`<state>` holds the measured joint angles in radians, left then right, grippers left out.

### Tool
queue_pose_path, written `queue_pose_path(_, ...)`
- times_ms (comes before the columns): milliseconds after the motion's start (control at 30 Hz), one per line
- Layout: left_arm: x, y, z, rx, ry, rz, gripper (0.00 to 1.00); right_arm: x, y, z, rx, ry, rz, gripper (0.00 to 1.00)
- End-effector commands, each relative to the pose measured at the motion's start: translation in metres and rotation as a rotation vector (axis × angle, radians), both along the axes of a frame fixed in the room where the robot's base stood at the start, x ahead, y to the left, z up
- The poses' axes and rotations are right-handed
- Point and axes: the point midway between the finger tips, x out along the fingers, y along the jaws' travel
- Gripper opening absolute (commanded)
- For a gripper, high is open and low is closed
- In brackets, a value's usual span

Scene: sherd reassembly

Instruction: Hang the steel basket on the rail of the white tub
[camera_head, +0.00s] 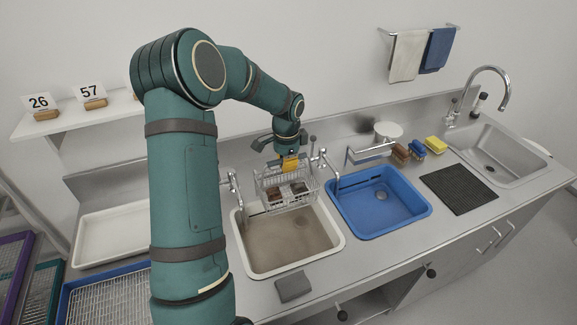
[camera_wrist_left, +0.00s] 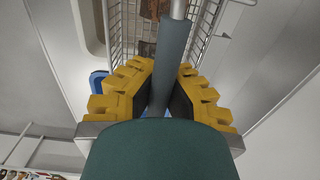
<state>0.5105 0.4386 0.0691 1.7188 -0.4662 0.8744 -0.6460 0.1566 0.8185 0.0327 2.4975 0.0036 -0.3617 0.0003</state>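The steel basket (camera_head: 287,196) is a wire basket with dark reddish-brown pieces inside. It hangs above the back part of the white tub (camera_head: 300,262), which holds murky brownish water. My left gripper (camera_head: 290,163) is above the basket, its yellow fingers shut on the basket's grey handle grip (camera_wrist_left: 169,55). In the left wrist view the basket's wire wall (camera_wrist_left: 122,25) shows beyond the fingers. Chrome posts stand at the tub's back left (camera_head: 235,190) and back right (camera_head: 324,162). The rail between them is largely hidden, and I cannot tell whether the basket touches it. My right gripper is not in view.
A blue tub (camera_head: 424,209) with a chrome bar behind it stands to the right. Brushes (camera_head: 400,152), a yellow sponge (camera_head: 436,144), a black mat (camera_head: 458,189) and a sink (camera_head: 490,155) lie farther right. A grey block (camera_head: 293,287) lies in front of the white tub.

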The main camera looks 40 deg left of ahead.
Motion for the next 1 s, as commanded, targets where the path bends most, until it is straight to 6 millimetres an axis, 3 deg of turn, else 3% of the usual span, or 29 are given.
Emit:
queue_pose_path(500, 0.0, -0.001, -0.026, 0.0, -0.001, -0.001, 0.0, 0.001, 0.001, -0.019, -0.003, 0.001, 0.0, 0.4)
queue_pose_path(1000, 0.0, -0.001, -0.029, 0.0, -0.001, -0.001, 0.0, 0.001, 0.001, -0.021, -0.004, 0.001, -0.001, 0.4)
